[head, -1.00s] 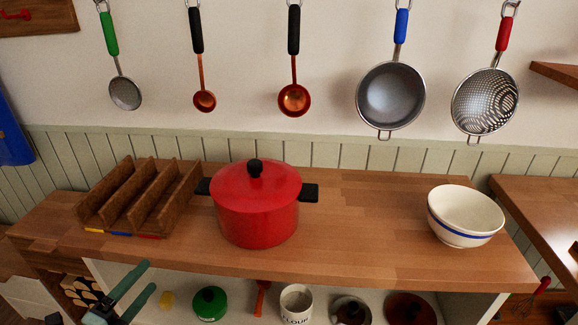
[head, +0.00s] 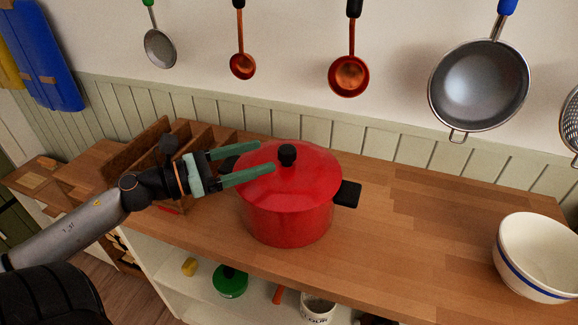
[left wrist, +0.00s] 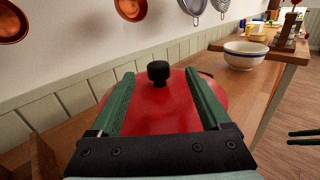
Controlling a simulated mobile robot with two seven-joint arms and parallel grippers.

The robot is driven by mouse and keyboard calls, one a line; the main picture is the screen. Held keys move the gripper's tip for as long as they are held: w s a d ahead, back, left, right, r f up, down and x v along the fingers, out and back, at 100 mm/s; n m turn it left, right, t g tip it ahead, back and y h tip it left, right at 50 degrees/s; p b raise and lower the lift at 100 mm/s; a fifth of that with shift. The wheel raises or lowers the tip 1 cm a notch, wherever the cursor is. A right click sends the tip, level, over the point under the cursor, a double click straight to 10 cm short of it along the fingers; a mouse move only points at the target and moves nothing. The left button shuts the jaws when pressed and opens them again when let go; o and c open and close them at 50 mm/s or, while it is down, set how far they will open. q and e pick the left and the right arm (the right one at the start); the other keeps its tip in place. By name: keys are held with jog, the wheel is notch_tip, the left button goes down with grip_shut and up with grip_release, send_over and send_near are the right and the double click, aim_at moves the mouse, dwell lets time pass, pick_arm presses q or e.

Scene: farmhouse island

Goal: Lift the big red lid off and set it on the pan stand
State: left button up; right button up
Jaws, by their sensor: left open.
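The big red lid (head: 312,166) sits on the red pot (head: 290,222) on the wooden counter. Its black knob (head: 287,154) stands upright at the centre. My left gripper (head: 267,159) is open, level with the lid's left part, its fingers pointing at the knob. In the left wrist view the knob (left wrist: 159,72) shows between and beyond the two green fingertips, apart from both. The brown slotted pan stand (head: 150,150) is left of the pot, partly hidden behind my left arm. My right gripper is not clearly in the head view; dark fingers show at the left wrist view's right edge.
A cream bowl with a blue band (head: 540,255) stands at the right of the counter (head: 420,240). Ladles and strainers (head: 480,85) hang on the wall above. The counter between pot and bowl is clear.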

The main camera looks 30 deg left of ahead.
aim_at(287, 148)
pick_arm(q)
jog(key=shift+a+p+x, duration=0.2)
jog(key=shift+p+x, duration=0.1)
jog(key=shift+x, duration=3.4)
jog(key=shift+w+f, duration=0.1)
jog(key=shift+f, duration=0.1)
grip_shut()
